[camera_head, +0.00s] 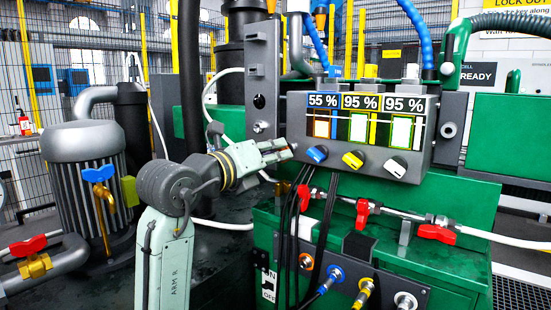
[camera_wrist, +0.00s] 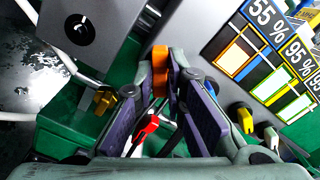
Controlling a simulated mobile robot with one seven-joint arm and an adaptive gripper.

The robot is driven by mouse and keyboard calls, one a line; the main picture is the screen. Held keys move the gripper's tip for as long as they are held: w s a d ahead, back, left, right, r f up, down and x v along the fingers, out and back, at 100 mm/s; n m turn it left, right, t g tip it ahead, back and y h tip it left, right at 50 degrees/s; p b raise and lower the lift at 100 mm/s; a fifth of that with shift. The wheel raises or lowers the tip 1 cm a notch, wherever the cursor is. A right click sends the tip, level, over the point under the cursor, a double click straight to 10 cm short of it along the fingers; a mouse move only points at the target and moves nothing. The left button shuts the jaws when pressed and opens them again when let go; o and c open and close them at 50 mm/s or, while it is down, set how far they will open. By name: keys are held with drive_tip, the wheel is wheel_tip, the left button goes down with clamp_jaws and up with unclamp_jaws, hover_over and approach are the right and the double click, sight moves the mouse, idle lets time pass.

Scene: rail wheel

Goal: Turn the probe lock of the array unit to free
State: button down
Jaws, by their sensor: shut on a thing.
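My gripper (camera_head: 288,151) is at the left side of the dark panel box (camera_head: 418,165) with the three percent displays. In the wrist view my gripper (camera_wrist: 163,72) is shut on an orange lever (camera_wrist: 160,57), which stands upright between the fingertips. I take this lever to be the probe lock, but no label for it is readable. In the head view the fingers hide the lever, and its mount is hidden in both views.
Blue (camera_head: 317,154), yellow (camera_head: 352,159) and white (camera_head: 396,166) knobs sit under the displays, close right of my gripper. Black cables (camera_head: 297,215) hang below it. Red valve handles (camera_head: 436,234) are on the pipe at lower right. A grey motor-like housing (camera_head: 85,165) stands left.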

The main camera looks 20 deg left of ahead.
drive_tip(key=shift+m+b, duration=0.65)
drive_tip(key=shift+m, duration=0.75)
drive_tip(key=c, duration=1.5)
unclamp_jaws()
drive_tip(key=shift+b+v, duration=0.7)
drive_tip(key=shift+v, duration=2.8)
